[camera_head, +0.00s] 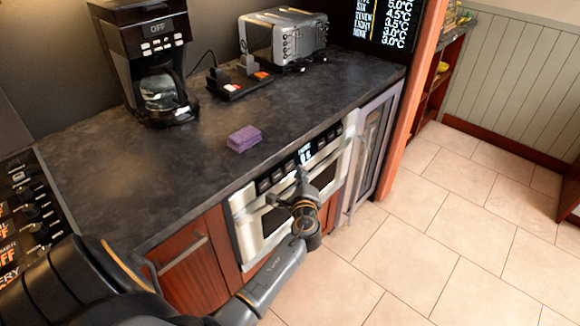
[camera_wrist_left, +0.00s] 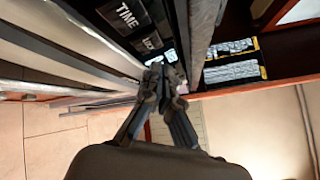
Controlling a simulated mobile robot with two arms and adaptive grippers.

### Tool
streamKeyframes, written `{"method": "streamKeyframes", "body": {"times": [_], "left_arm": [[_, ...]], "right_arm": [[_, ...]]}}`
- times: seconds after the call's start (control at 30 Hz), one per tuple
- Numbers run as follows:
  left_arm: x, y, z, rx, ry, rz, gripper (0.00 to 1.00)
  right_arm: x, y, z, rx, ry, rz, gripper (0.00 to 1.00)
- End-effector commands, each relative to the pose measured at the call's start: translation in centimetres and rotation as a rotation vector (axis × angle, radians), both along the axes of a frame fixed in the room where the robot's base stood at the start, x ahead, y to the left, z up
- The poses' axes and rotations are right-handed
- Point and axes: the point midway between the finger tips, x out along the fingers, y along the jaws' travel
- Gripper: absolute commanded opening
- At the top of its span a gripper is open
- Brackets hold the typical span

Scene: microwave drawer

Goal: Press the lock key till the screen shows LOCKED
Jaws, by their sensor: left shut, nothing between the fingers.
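The microwave drawer (camera_head: 262,222) is a steel front set under the dark counter, with a row of black keys and a small lit screen (camera_head: 305,154) along its top. The screen's text is too small to read. In the left wrist view, a TIME key (camera_wrist_left: 128,14) shows at the top, with a key that appears to read LOCK (camera_wrist_left: 151,43) below it. My left gripper (camera_head: 301,174) is shut and empty, its fingertips just in front of the panel near the screen. In the left wrist view the fingertips (camera_wrist_left: 162,75) are close to the LOCK key; contact cannot be told. My right gripper is out of view.
On the counter stand a coffee maker (camera_head: 150,62), a toaster (camera_head: 283,38), a black device (camera_head: 238,82) and a purple block (camera_head: 244,138). A glass-door cooler (camera_head: 371,150) is right of the drawer. The tiled floor (camera_head: 440,230) at right is clear.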

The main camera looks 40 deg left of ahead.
Motion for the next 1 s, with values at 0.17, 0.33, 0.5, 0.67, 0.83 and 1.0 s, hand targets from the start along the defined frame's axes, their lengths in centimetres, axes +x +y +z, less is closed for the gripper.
{"method": "streamKeyframes", "body": {"times": [0.17,0.33,0.5,0.67,0.83,1.0], "left_arm": [[-0.1,-1.9,0.4,0.000,0.000,-0.001,0.00],[-0.2,-3.4,0.8,0.000,0.000,-0.002,0.00],[-0.3,-3.9,0.9,0.001,0.000,-0.001,0.00],[-0.3,-3.9,0.9,0.001,0.000,-0.001,0.00],[-0.3,-3.9,0.9,0.001,0.000,-0.001,0.00],[-0.3,-3.9,0.9,0.001,0.000,-0.001,0.00]], "right_arm": [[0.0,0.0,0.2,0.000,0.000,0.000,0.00],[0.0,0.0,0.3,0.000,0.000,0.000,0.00],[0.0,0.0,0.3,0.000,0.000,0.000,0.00],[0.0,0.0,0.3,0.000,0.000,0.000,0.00],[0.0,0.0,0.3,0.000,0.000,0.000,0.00],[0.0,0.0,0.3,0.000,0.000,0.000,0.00]]}}
